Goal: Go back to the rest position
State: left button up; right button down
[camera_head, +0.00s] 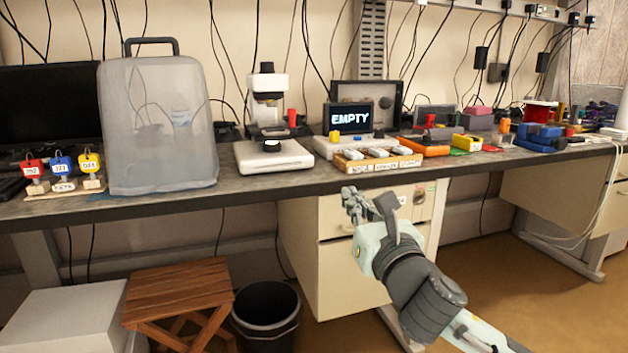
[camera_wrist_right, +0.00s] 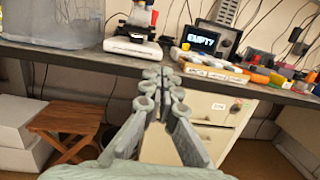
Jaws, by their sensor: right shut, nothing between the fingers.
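My right gripper (camera_head: 357,203) is in front of the bench's front edge, before the cream drawer cabinet in the head view. It is empty. In the right wrist view its fingers (camera_wrist_right: 160,90) are together, pointing toward the bench edge, with nothing between them. My left gripper is not in view. The workbench (camera_head: 240,199) runs across the head view. On it, near my right gripper, a wooden tray (camera_head: 356,164) holds several grey-white pieces. Behind it a display (camera_head: 352,117) reads "EMPTY".
A translucent case (camera_head: 157,130) stands on the bench at left, beside hanging coloured tags (camera_head: 61,166). A white scale-like device (camera_head: 273,160) is in the middle. A wooden stool (camera_head: 178,294), a black bin (camera_head: 266,313) and the drawer cabinet (camera_head: 345,270) stand below. Open floor lies at right.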

jog(key=s+d+f+m+g+h, duration=0.2)
jog(key=d+f+m, duration=0.5)
jog(key=f, duration=0.3)
jog(key=s+d+f+m+g+h, duration=0.1)
jog(key=d+f+m+g+h, duration=0.2)
jog(key=d+f+m, duration=0.6)
jog(key=s+d+f+m+g+h, duration=0.2)
jog(key=d+f+m, duration=0.2)
jog(key=f, duration=0.8)
jog(key=s+d+f+m+g+h, duration=0.1)
jog(key=s+d+f+m+g, duration=0.3)
jog(key=s+d+f+m, duration=0.6)
jog(key=s+d+f+m+g+h, duration=0.2)
jog(key=s+d+f+m+g, duration=0.25)
jog(key=s+d+f, duration=0.7)
jog(key=s+a+f+m+y, duration=0.1)
jog(key=s+a+y, duration=0.1)
jog(key=a, duration=0.8)
jog(key=s+a+f+m+y, duration=0.1)
jog(key=s+a+m, duration=0.1)
jog(key=a, duration=0.9)
jog(key=shift+s+a+f+y, duration=0.25)
jog(key=shift+s+f+y, duration=0.05)
jog(key=shift+s+y, duration=0.1)
jog(key=shift+w+d, duration=0.1)
